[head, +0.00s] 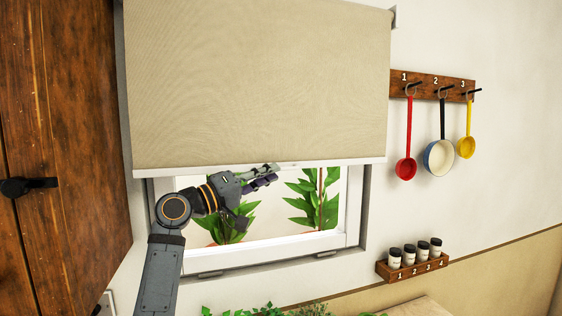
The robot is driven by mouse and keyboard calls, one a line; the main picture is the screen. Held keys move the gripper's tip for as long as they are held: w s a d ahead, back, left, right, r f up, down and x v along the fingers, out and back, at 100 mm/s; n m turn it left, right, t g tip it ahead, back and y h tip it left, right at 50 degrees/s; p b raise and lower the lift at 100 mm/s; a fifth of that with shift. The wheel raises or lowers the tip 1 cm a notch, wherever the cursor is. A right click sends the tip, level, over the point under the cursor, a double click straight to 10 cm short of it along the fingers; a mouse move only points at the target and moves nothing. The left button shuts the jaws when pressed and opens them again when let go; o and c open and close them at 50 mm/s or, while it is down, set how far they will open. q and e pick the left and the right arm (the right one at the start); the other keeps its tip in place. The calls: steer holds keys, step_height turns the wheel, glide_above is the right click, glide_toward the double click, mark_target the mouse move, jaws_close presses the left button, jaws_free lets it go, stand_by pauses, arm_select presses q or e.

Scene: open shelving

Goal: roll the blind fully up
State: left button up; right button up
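The beige roller blind (255,80) hangs partly down over the window, covering its upper part. Its pale bottom rail (330,163) runs straight across above the open lower part of the window. My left gripper (259,196) is in front of the uncovered pane, just below the rail, left of its middle. Its fingers point right and look spread apart, with nothing seen between them. The upper finger is close under the rail; I cannot tell whether it touches. My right gripper is not in view.
A wooden door (65,130) stands at the left. Ladles hang from a numbered hook rack (432,87) on the right wall. A spice rack (412,268) with several jars is below it. Plants (318,200) show behind the window, and more greenery is at the bottom.

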arm_select(q)
steer(key=x, duration=0.1)
steer(key=p+x, duration=0.1)
steer(key=x, duration=0.1)
steer(key=shift+s+d+r, duration=0.1)
steer(key=shift+r, duration=0.15)
steer(key=shift+d, duration=0.3)
steer(key=shift+w+f, duration=0.1)
steer(key=shift+w, duration=0.25)
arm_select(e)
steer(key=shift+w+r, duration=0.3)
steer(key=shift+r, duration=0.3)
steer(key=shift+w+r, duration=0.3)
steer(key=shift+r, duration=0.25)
arm_select(q)
steer(key=shift+c, duration=0.2)
steer(key=shift+d, duration=0.1)
jaws_close()
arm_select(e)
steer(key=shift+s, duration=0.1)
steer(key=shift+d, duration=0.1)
